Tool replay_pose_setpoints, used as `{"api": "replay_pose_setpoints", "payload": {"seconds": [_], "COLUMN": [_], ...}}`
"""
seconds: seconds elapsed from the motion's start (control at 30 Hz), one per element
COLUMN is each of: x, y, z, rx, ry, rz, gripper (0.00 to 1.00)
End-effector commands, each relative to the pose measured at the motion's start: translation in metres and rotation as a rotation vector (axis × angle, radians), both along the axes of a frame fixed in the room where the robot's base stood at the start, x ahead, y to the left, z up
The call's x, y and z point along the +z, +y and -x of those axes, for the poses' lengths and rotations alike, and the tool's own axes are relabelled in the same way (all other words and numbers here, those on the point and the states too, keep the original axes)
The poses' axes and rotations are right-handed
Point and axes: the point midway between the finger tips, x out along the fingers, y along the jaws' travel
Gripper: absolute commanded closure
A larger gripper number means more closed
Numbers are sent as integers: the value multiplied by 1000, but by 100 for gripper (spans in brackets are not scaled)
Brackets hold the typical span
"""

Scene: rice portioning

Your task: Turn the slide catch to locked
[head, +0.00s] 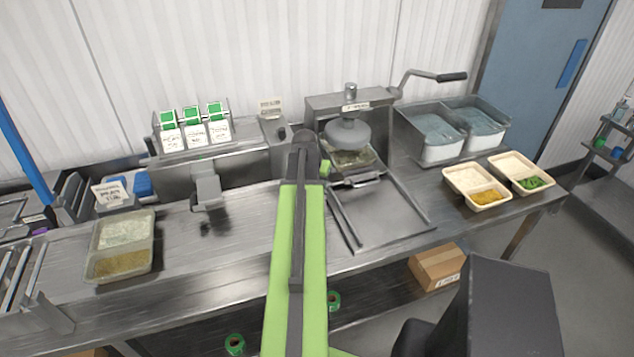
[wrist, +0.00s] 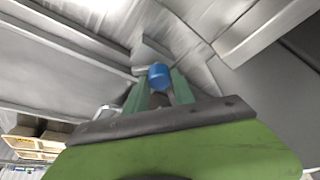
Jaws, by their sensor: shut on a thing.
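In the wrist view, the two green fingers of my gripper (wrist: 160,92) are closed on a blue knob (wrist: 158,72), which I take to be the handle of the slide catch. The knob sits against grey metal framework. Whether the catch is turned to locked cannot be told from this view. In the head view my own arm covers the gripper and the catch. The press (head: 348,133) stands just right of my arm's end, with a filled tray (head: 353,159) under its round plate. The slide rails (head: 385,217) run forward from it on the bench.
A two-part food container (head: 124,232) is on the bench at left. A scale-like device (head: 206,188) stands left of my arm. Two clear-lidded bins (head: 440,132) and two cream trays (head: 477,187) are at right. The bench between the rails is clear.

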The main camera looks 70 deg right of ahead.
Motion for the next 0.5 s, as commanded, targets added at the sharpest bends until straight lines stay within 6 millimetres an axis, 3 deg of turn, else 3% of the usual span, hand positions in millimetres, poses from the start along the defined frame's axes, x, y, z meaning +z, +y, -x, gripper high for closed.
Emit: {"api": "replay_pose_setpoints", "payload": {"seconds": [0.5], "x": [0], "y": [-1], "z": [4], "rx": [480], "ry": [-1], "rz": [-1], "gripper": [100]}}
